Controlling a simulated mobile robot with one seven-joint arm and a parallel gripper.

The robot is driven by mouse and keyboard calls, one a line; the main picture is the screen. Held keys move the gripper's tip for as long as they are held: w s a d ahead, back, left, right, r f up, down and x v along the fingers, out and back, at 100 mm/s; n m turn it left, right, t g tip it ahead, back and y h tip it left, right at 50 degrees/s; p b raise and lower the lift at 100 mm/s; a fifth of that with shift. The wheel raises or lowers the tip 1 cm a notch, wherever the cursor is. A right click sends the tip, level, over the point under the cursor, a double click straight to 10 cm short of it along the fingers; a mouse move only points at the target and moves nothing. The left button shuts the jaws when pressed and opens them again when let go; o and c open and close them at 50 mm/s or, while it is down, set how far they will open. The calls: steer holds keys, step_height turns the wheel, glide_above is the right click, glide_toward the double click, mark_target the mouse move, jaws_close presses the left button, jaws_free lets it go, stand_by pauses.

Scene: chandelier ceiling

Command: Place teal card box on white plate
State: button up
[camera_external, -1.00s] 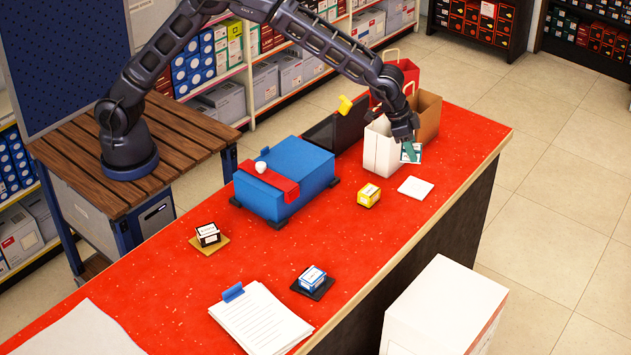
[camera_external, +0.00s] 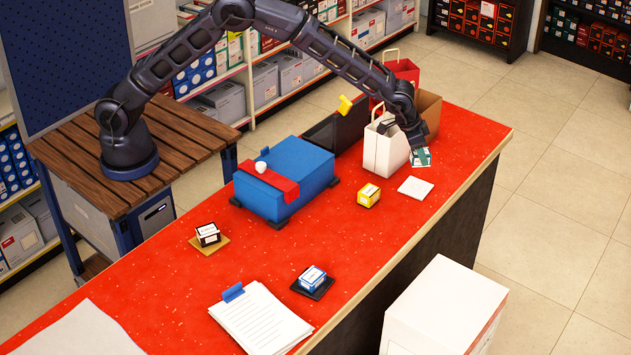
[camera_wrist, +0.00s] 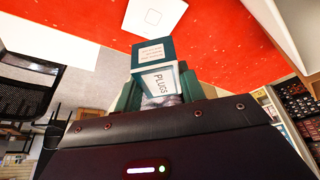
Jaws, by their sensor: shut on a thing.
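The teal card box (camera_external: 421,158) with white faces is held at the tip of my gripper (camera_external: 416,150), above the red counter. In the wrist view the teal box (camera_wrist: 152,52) shows a "PLUGS" label, and my gripper (camera_wrist: 158,88) is shut on it with a finger on either side. The white plate (camera_external: 415,187) is a flat square on the counter, just below the box in the outside view. It also shows in the wrist view (camera_wrist: 154,14), beyond the box. The box is apart from the plate.
A white paper bag (camera_external: 383,152) stands left of my gripper, with a brown bag (camera_external: 429,108) and a red bag (camera_external: 404,72) behind. A yellow box (camera_external: 369,195) sits left of the plate. A blue case (camera_external: 290,175) is further left. The counter's front edge is near the plate.

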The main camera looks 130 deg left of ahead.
step_height(320, 180, down, 9)
steer(key=shift+f, duration=0.1)
stand_by(0.4)
steer(key=o, duration=1)
